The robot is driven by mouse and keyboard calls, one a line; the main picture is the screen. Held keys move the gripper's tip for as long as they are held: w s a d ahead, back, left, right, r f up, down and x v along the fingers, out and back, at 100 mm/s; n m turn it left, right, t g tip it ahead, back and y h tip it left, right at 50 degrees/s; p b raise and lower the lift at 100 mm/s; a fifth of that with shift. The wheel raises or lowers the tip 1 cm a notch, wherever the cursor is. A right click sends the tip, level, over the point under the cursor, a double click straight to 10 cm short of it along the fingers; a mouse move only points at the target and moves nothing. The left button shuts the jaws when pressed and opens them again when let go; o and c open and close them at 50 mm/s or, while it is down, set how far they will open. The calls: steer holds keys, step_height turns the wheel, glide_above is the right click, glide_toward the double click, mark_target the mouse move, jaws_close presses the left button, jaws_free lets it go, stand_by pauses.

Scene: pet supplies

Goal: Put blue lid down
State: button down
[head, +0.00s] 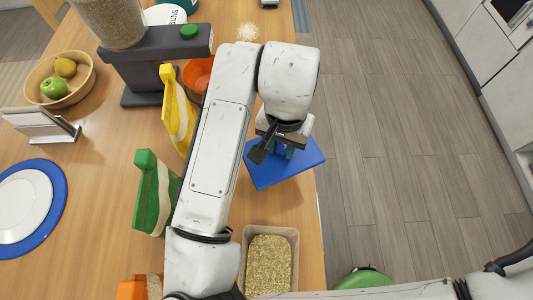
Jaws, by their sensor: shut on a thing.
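The blue lid (292,172) is a flat, roughly square piece in the head view, right of the middle. My gripper (284,150) is above it, shut on the blue lid, and covers its upper middle part. The lid's right corner reaches to about the table's right edge. The grip point and any gap between the lid and the wooden table are hidden.
A bin of grain-like bits (270,262) stands below the lid. Green (152,195) and yellow (176,110) bags and an orange bowl (197,74) lie left of my arm. Bare table (255,215) shows between lid and bin. Floor (400,150) lies right.

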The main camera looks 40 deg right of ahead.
steer(key=w+f+b, duration=0.1)
steer(key=f, duration=0.1)
steer(key=w+a+f+b, duration=0.1)
steer(key=w+f, duration=0.1)
steer(key=shift+w+f, duration=0.1)
steer(key=shift+f, duration=0.1)
steer(key=f+b, duration=0.3)
steer(key=shift+w+a, duration=0.1)
steer(key=shift+w, duration=0.2)
steer(key=shift+f, duration=0.35)
steer(key=shift+b, duration=0.3)
steer(key=shift+f, duration=0.15)
steer(key=c, duration=0.8)
jaws_free()
steer(key=shift+c, duration=0.2)
